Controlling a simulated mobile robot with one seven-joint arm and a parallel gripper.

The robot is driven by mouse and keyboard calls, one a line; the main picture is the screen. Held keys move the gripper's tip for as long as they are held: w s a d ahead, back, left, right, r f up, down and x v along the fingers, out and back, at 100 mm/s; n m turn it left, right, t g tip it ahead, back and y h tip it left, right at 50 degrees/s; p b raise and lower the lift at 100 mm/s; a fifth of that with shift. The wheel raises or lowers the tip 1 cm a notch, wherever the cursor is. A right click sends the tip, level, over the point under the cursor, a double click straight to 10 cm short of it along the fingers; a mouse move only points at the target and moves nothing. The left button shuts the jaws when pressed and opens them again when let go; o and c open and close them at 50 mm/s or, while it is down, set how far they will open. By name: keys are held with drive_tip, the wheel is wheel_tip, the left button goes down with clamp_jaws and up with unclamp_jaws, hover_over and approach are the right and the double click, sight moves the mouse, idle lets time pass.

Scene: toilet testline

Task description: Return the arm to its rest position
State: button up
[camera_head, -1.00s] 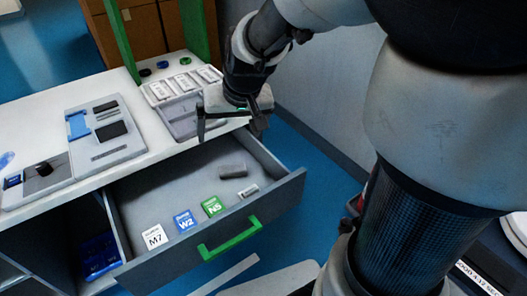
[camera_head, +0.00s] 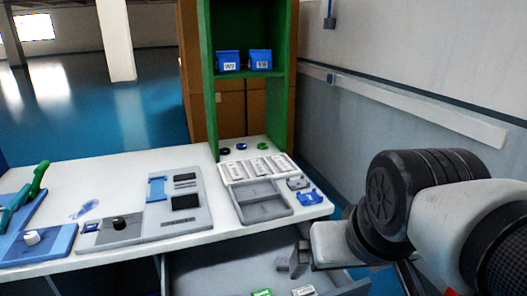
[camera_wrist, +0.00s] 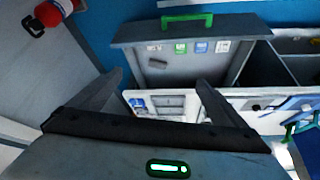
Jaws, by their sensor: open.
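My gripper (camera_head: 292,262) shows low right of centre in the head view, over the open grey drawer (camera_head: 215,270). In the wrist view my gripper (camera_wrist: 160,77) has its two dark fingers spread wide, with nothing held between them. The drawer (camera_wrist: 200,67) with its green handle (camera_wrist: 187,18) lies beyond the fingertips. My arm comes in from the right side of the head view, bent at a dark joint.
The white worktop (camera_head: 120,172) carries a grey tray (camera_head: 262,202), a blue part (camera_head: 309,197) and devices. A green shelf (camera_head: 209,110) holds two blue bins (camera_head: 229,61). A grey wall (camera_head: 400,110) stands at right. A red cylinder (camera_wrist: 52,12) shows in the wrist view.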

wheel_tip(320, 180, up, 21)
drive_tip(key=p, duration=1.9)
drive_tip(key=shift+f+p, duration=0.15)
drive_tip(key=shift+p, duration=0.15)
drive_tip(key=shift+o, duration=0.5)
drive_tip(key=shift+r, duration=0.2)
drive_tip(key=w+f+g+b, duration=0.1)
drive_tip(key=w+f+b, duration=0.8)
drive_tip(key=w+f, duration=0.45)
drive_tip(key=shift+m+g, duration=0.8)
drive_tip(key=w+b+x, duration=0.2)
drive_tip(key=b+x, duration=0.2)
drive_tip(key=x, duration=1)
drive_tip(key=w+r+b+x, duration=0.1)
drive_tip(key=w+b+x, duration=0.2)
drive_tip(key=x, duration=1.2)
drive_tip(key=w+r+b+x, duration=0.1)
drive_tip(key=w+b+x, duration=0.2)
drive_tip(key=x, duration=1.2)
drive_tip(key=shift+a+b, duration=0.4)
drive_tip(key=shift+b, duration=0.7)
drive_tip(key=shift+d+b+x, duration=0.2)
drive_tip(key=shift+b+x, duration=0.2)
drive_tip(key=shift+x, duration=1.15)
drive_tip(key=shift+d+b+x, duration=0.15)
drive_tip(key=shift+b+x, duration=0.25)
drive_tip(key=shift+x, duration=1.15)
drive_tip(key=shift+w+r, duration=0.1)
